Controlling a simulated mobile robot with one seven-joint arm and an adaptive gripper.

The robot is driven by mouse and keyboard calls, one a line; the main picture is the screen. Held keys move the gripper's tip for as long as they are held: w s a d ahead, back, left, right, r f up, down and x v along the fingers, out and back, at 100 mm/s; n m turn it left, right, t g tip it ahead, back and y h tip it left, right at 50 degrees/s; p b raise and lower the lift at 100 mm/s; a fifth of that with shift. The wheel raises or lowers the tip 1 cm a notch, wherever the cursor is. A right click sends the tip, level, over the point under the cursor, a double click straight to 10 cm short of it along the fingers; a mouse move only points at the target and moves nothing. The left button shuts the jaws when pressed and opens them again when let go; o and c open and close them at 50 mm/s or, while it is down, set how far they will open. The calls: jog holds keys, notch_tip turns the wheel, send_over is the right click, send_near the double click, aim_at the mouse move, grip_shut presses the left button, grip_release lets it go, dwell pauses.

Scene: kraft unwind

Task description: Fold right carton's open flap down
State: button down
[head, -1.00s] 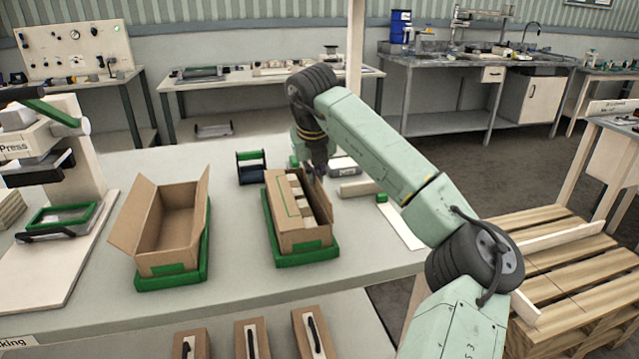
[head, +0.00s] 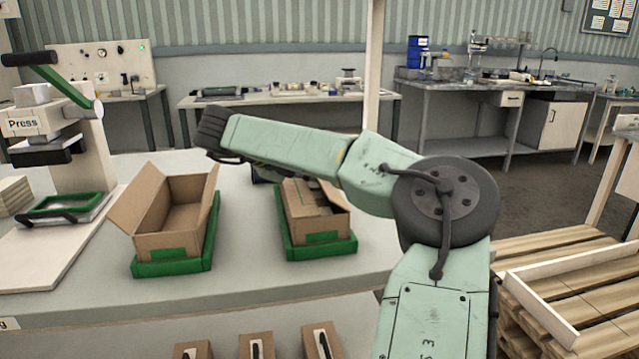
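The right carton (head: 322,227) is a brown box in a green tray (head: 333,252) on the table. A brown flap lies over the left part of its top. Part of its inside shows as a dark gap towards the right. My forearm crosses in front of its far end, so the flaps there are hidden, and I cannot tell how the open flap stands. My gripper is out of sight behind my own arm; my wrist joint is at the upper left, above the space behind the left carton.
The left carton (head: 166,241) stands open in its green tray (head: 160,267), with flaps sticking out and up. A press (head: 50,150) stands at the table's left. Several smaller cartons sit below the front edge. A pallet is at the right. The table between the cartons is clear.

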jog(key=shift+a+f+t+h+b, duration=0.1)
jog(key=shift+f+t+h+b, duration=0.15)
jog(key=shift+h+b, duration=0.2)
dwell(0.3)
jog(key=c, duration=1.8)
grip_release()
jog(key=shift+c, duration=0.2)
